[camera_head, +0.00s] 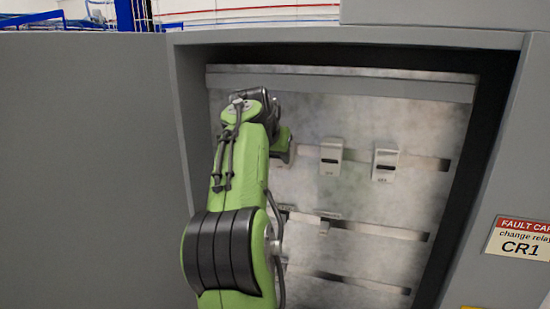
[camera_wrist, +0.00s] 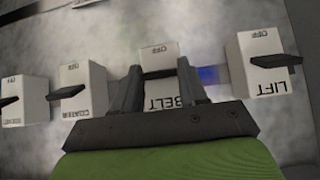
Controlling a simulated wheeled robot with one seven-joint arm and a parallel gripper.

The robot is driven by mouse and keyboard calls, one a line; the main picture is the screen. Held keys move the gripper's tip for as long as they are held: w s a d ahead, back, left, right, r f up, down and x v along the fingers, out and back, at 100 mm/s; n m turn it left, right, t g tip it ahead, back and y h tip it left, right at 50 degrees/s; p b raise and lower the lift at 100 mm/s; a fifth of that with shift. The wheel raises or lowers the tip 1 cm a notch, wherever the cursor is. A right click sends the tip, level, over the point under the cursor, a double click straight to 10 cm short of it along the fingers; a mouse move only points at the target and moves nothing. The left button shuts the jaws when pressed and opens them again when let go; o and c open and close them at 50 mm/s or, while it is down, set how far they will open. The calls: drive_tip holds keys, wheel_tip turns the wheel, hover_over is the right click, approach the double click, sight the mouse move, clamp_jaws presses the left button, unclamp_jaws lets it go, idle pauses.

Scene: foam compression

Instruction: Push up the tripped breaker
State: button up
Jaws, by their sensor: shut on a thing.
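In the wrist view, a white breaker labelled BELT (camera_wrist: 161,92) has a black lever, and the label reads upside down. My gripper (camera_wrist: 158,74) has one finger on each side of this breaker's lever and is shut on it. The fingers and palm cover part of the breaker. The LIFT breaker (camera_wrist: 264,85) is to its right, with its black lever sticking out. In the head view my green arm hides the fingertips and the BELT breaker, at the left of the upper row.
The wrist view also shows a breaker (camera_wrist: 84,100) and another at the far left (camera_wrist: 28,112). The head view shows two upper-row breakers (camera_head: 331,157) (camera_head: 386,165) and a lower-row one (camera_head: 325,218). The grey cabinet frame (camera_head: 505,90) surrounds the panel.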

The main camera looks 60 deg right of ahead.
drive_tip(key=shift+d+r+y, duration=0.1)
drive_tip(key=shift+r+y, duration=0.05)
drive_tip(key=shift+y, duration=0.25)
idle(0.3)
drive_tip(key=o, duration=1.1)
drive_tip(key=shift+c, duration=0.2)
